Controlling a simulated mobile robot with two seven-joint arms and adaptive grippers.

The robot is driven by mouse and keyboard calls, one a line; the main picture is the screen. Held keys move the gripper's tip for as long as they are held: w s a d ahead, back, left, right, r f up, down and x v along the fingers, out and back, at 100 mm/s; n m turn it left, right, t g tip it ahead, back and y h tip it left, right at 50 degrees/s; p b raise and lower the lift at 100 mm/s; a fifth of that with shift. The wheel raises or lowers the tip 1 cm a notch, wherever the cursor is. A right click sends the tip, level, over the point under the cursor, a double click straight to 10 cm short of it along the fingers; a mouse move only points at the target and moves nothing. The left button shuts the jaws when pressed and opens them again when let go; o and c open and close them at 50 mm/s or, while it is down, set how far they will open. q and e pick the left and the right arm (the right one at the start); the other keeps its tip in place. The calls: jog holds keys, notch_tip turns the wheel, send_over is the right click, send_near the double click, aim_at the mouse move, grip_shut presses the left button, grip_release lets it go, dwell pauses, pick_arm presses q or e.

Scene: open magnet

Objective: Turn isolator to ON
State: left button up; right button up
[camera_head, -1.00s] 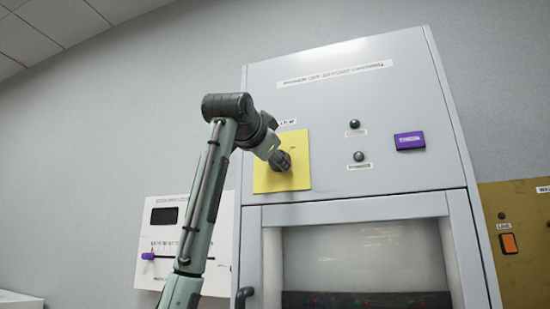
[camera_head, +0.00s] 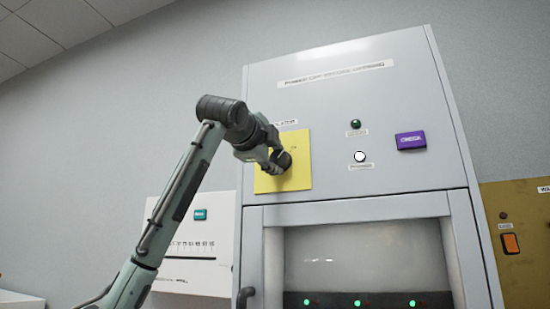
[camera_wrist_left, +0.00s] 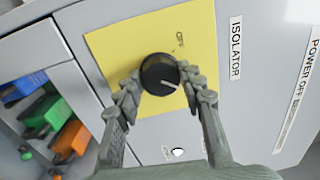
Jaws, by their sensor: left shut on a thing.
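The isolator knob (camera_wrist_left: 160,75) is a black round dial on a yellow plate (camera_wrist_left: 112,45). My left gripper (camera_wrist_left: 159,82) is shut on it, with one finger on each side. The knob's white pointer line is toward the lower right in the left wrist view, away from the OFF mark (camera_wrist_left: 180,40). An ISOLATOR label (camera_wrist_left: 236,47) is beside the plate. In the head view my left gripper (camera_head: 272,160) reaches the plate (camera_head: 300,175) from the left and partly hides the knob (camera_head: 284,161). My right gripper is not in view.
The grey cabinet has a white lit lamp (camera_head: 360,156), a dark green lamp (camera_head: 355,124) and a purple badge (camera_head: 410,140). Green lights (camera_head: 357,303) glow below its window. A white panel (camera_head: 222,252) is behind my left arm. A tan panel (camera_head: 525,265) is at right.

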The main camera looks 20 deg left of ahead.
pick_arm(q)
jog(key=shift+m, duration=0.6)
jog(key=o, duration=1.2)
jog(key=shift+c, duration=0.2)
jog(key=shift+s, duration=0.1)
jog(key=s, duration=1.1)
jog(key=shift+s+a+f, duration=0.2)
jog(key=shift+s+f, duration=0.15)
jog(key=shift+s, duration=0.05)
